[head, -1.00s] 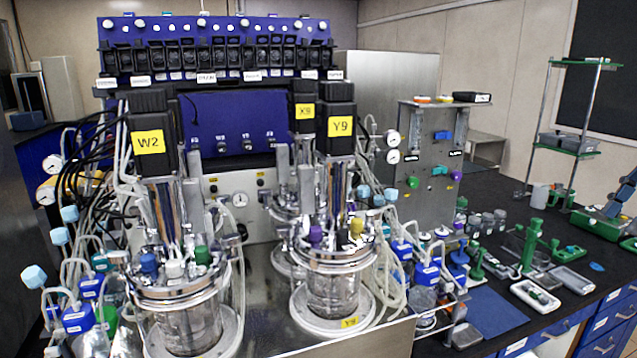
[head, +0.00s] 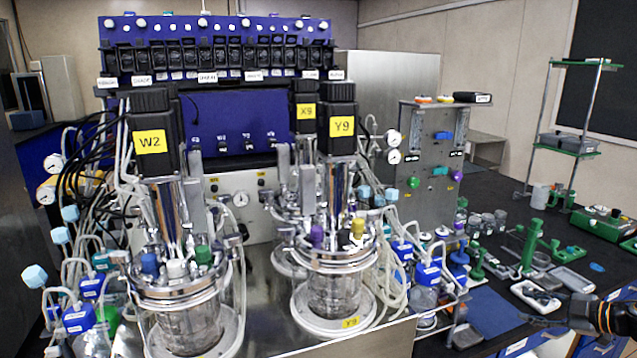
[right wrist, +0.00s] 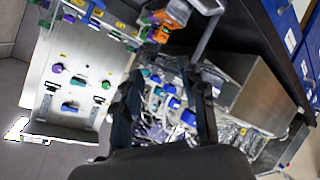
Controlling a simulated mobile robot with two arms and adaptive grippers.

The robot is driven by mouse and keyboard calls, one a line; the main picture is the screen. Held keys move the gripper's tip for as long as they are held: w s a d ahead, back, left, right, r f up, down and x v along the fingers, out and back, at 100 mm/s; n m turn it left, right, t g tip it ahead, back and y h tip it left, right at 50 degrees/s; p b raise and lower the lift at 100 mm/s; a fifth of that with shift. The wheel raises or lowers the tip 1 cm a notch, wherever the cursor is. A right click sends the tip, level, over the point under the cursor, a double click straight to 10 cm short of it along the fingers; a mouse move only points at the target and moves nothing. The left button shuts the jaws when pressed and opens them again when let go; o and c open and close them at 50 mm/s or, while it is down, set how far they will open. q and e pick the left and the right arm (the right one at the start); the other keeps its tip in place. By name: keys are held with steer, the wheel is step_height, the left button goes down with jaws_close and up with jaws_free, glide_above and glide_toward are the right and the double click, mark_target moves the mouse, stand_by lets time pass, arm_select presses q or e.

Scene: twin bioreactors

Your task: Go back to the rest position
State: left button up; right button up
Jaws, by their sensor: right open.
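My right gripper (head: 535,322) shows at the lower right of the head view, reaching in from the right edge above the dark bench. In the right wrist view my right gripper (right wrist: 163,95) shows two dark fingers spread apart, with nothing held between them. Vessels, tubing and blue-capped bottles lie beyond the fingers. My left gripper is in neither current view. The glass vessel labelled Y9 (head: 334,290) and the one labelled W2 (head: 190,325) stand upright on the steel platform, apart from the gripper.
The dark bench (head: 505,205) holds a white-and-grey tray (head: 535,296) close to my right gripper, a green stand (head: 530,245), a green box (head: 598,222) and a shelf rack (head: 578,65). A steel valve panel (head: 430,190) stands behind. A blue mat (head: 495,312) lies bare.

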steer(key=s+d+f+m+h, duration=0.45)
steer(key=s+d+f, duration=0.5)
steer(key=f, duration=0.25)
steer(key=s+d+f+m+h, duration=0.3)
steer(key=s+d+f+h, duration=0.3)
steer(key=s+d+f, duration=0.4)
steer(key=s+d+f+m+g+h, duration=0.1)
steer(key=s+d+f+g+h, duration=0.2)
steer(key=s, duration=0.8)
steer(key=s+d+f+m+g+h, duration=0.1)
steer(key=s+d+f+g, duration=0.3)
steer(key=s, duration=0.7)
steer(key=s+d+f+m+g+h, duration=0.15)
steer(key=s+d, duration=0.35)
steer(key=s, duration=0.6)
steer(key=s+a+f+m+g+y, duration=0.1)
steer(key=s+a+f+y, duration=0.15)
steer(key=a+f, duration=0.95)
steer(key=s+a+f+y, duration=0.25)
steer(key=a+f, duration=0.65)
steer(key=a, duration=0.7)
steer(key=s+a+f+m+y, duration=0.1)
steer(key=a+f+y, duration=0.1)
steer(key=a, duration=1.3)
steer(key=s+a+f+y, duration=0.1)
steer(key=a+f, duration=0.3)
steer(key=a, duration=1.1)
steer(key=shift+a+f+m+y+b, duration=0.25)
steer(key=shift+a+m+y+b, duration=0.1)
steer(key=shift+a+m+y, duration=0.05)
